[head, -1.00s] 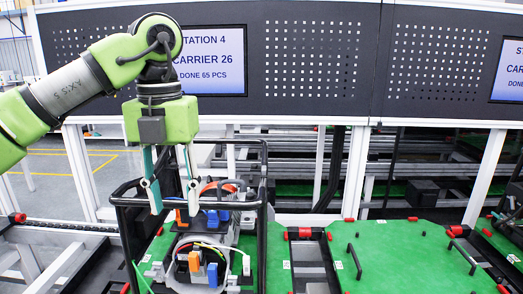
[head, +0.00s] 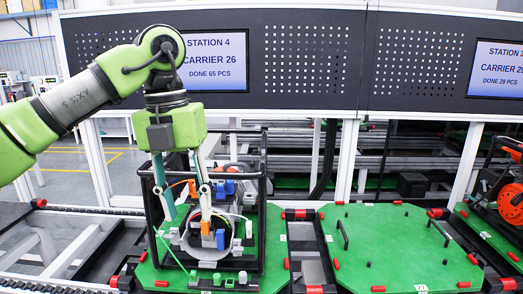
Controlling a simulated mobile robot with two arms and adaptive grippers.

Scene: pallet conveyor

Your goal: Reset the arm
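My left arm comes in from the left. Its green gripper (head: 186,208) points straight down over the framed carrier. Its two fingers, teal and white, stand apart with a gap between them, and I see nothing held between them. The fingertips reach down in front of or into the black frame (head: 262,225); the exact depth is hard to tell. Below and beside them is a grey round unit (head: 213,250) with orange and blue connectors and loose wires. My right gripper is not in view.
The green carrier (head: 270,262) bears the black frame. An empty green pallet (head: 385,240) with black handles lies to the right. Another carrier with an orange reel (head: 508,205) stands at the far right. A dark panel with a Station 4 screen (head: 213,62) spans the back.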

